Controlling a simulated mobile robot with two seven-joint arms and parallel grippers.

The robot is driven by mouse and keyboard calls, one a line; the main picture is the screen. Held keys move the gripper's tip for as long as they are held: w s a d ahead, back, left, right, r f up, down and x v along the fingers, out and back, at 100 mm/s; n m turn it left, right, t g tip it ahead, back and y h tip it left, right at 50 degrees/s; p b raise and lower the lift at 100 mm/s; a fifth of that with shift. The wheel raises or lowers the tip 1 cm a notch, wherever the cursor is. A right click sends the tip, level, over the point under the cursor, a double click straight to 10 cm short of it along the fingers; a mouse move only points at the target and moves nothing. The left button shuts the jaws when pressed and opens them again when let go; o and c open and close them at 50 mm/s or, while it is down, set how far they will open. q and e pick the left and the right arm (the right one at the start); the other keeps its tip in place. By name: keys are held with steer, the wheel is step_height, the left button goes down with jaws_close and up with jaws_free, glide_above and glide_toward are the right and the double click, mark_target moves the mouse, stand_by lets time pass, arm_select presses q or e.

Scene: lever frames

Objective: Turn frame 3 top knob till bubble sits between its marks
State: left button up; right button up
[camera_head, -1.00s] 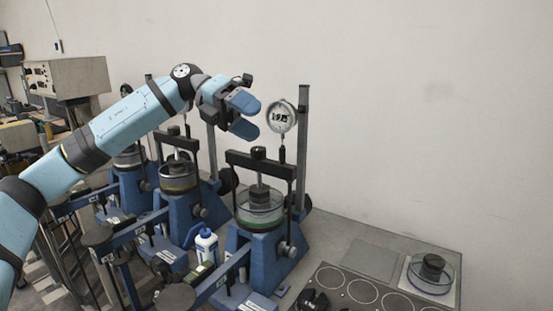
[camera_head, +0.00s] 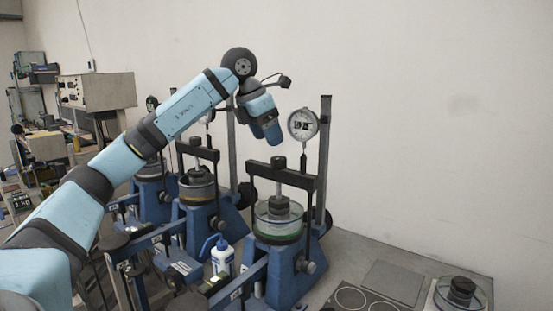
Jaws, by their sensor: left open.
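Three blue lever frames stand in a row on the bench. The nearest, rightmost frame (camera_head: 292,270) has a dark top knob (camera_head: 278,162) on its black crossbar (camera_head: 262,173), above a clear round cell (camera_head: 262,221). I cannot read a frame number on it, and no bubble or marks can be made out. My left gripper (camera_head: 267,133) is open and points down, with its blue fingers seen nearly edge-on. It hangs above and slightly left of the knob, apart from it in the picture, and appears empty. My right gripper is out of view.
A dial gauge (camera_head: 303,124) and a tall post (camera_head: 324,160) rise just right of the left gripper. The middle frame (camera_head: 205,225) stands to the left. A white bottle (camera_head: 222,258) stands between the frames. A lidded dish (camera_head: 460,293) sits at right.

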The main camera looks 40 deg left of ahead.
mark_target(277, 158)
arm_select(q)
steer(key=x, duration=0.6)
steer(key=shift+w+d+f, duration=0.1)
steer(key=shift+w+f, duration=0.05)
steer(key=shift+f, duration=0.05)
